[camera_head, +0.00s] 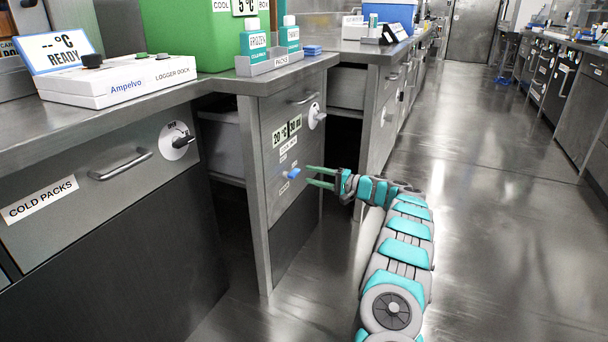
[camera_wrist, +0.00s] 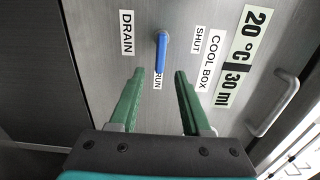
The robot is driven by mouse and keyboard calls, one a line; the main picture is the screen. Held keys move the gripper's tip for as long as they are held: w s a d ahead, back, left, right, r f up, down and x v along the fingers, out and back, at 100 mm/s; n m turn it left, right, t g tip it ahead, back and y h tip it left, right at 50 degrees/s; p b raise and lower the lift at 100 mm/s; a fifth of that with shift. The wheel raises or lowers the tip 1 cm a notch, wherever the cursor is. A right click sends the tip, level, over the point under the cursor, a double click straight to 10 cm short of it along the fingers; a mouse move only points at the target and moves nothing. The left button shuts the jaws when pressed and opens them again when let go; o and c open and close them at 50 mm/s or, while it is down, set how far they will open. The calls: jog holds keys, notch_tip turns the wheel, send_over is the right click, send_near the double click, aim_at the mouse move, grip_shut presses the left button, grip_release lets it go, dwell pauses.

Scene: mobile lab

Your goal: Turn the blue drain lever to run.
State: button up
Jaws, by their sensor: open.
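The blue drain lever (camera_head: 294,173) is on the front of the grey cabinet (camera_head: 292,215) under the green cool box (camera_head: 190,35). In the wrist view the lever (camera_wrist: 161,50) runs down the picture, its lower end at the RUN label (camera_wrist: 158,82), which it partly covers. The DRAIN label (camera_wrist: 127,33) is left of it and the SHUT label (camera_wrist: 198,41) right. My gripper (camera_head: 309,175) is open, its green fingers pointing at the panel just short of the lever. In the wrist view its fingertips (camera_wrist: 159,75) lie on either side of the lever's lower end, apparently not touching.
A drawer handle (camera_wrist: 272,103) is right of the lever in the wrist view. A cold packs drawer (camera_head: 60,205) stands at left. The floor aisle (camera_head: 480,180) is clear at right.

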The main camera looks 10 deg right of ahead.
jog(key=shift+v, duration=1.5)
